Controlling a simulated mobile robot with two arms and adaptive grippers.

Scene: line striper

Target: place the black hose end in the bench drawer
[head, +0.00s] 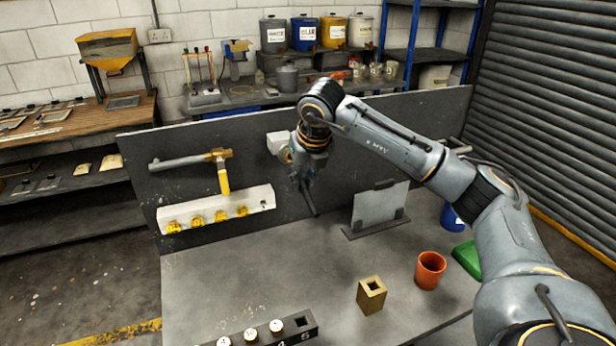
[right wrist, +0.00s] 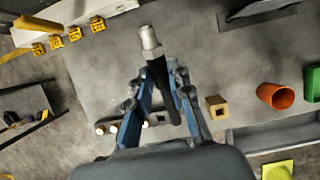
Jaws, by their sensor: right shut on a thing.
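My right gripper (head: 302,165) is above the back part of the bench (head: 240,280), in front of the dark back panel. It is shut on the black hose end (head: 309,200), which hangs down at a slant below it. In the right wrist view the black hose end (right wrist: 158,75) sits between the blue-sided fingers of the gripper (right wrist: 162,95), with a silvery metal fitting at its tip. I cannot clearly make out the bench drawer; a grey strip along the bench's front edge (right wrist: 275,131) may be part of it. My left gripper is not in view.
On the bench stand an orange cup (head: 430,270), a brass block with a square hole (head: 371,295), a green tray (head: 467,258), a blue container (head: 452,217) and a grey upright plate (head: 380,208). A dark holder with white-topped pieces (head: 298,324) lies at the front.

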